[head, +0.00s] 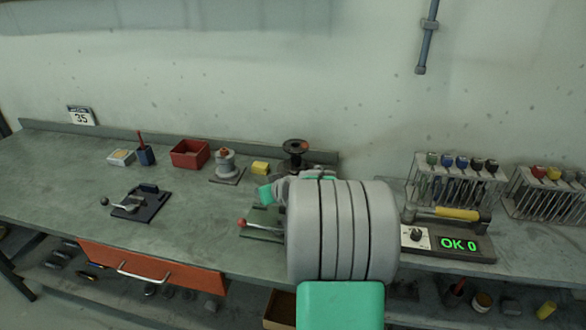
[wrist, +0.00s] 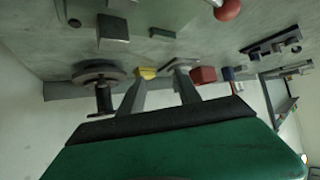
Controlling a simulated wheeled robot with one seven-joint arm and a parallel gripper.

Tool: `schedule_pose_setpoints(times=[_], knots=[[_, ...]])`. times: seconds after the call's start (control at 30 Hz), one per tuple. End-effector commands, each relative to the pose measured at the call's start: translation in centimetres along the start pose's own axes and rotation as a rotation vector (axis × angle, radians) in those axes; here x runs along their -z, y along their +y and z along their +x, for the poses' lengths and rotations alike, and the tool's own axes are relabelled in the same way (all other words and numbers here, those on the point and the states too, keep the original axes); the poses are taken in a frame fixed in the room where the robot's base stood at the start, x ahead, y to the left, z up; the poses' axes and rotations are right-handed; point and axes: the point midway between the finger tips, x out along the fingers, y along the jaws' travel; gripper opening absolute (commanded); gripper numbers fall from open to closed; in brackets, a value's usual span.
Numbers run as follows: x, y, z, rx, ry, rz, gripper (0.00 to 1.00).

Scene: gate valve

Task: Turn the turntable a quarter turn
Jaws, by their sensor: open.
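The likely turntable is a grey round body (head: 225,163) on a square plate, with a reddish top, on the bench in the head view. In the wrist view, which is upside down, a grey disc-like part of it (wrist: 181,64) shows beyond my fingers, partly hidden by one. My gripper (wrist: 158,85) is open, with nothing between its two fingers. In the head view my arm hides most of my gripper, which is in front and right of the turntable, apart from it. A dark handwheel (head: 295,147) stands at the back; it also shows in the wrist view (wrist: 98,75).
A yellow block (head: 260,168) sits between turntable and handwheel. A red box (head: 190,154) is left of the turntable. A red-knobbed lever (head: 243,223) is beside my arm; a black-based lever fixture (head: 140,204) is farther left. A panel reading OK 0 (head: 458,244) is at right.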

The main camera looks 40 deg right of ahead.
Motion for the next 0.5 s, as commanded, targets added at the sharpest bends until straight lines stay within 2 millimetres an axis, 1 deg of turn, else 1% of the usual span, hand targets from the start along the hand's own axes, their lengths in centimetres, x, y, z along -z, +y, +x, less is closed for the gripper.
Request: schedule_pose_setpoints(times=[0.03, 0.1, 0.17, 0.2, 0.27, 0.37, 0.5], knots=[[-0.2, 4.5, 0.7, -0.050, 0.063, 0.038, 0.40], [-0.3, 8.9, 1.0, -0.107, 0.149, 0.064, 0.40], [-0.4, 11.3, 0.9, -0.140, 0.197, 0.077, 0.40], [-0.4, 12.1, 1.0, -0.151, 0.214, 0.081, 0.40], [-0.3, 12.6, 1.4, -0.158, 0.226, 0.082, 0.40], [0.1, 12.8, 2.8, -0.157, 0.224, 0.081, 0.40], [0.6, 13.2, 5.4, -0.158, 0.222, 0.081, 0.40]])
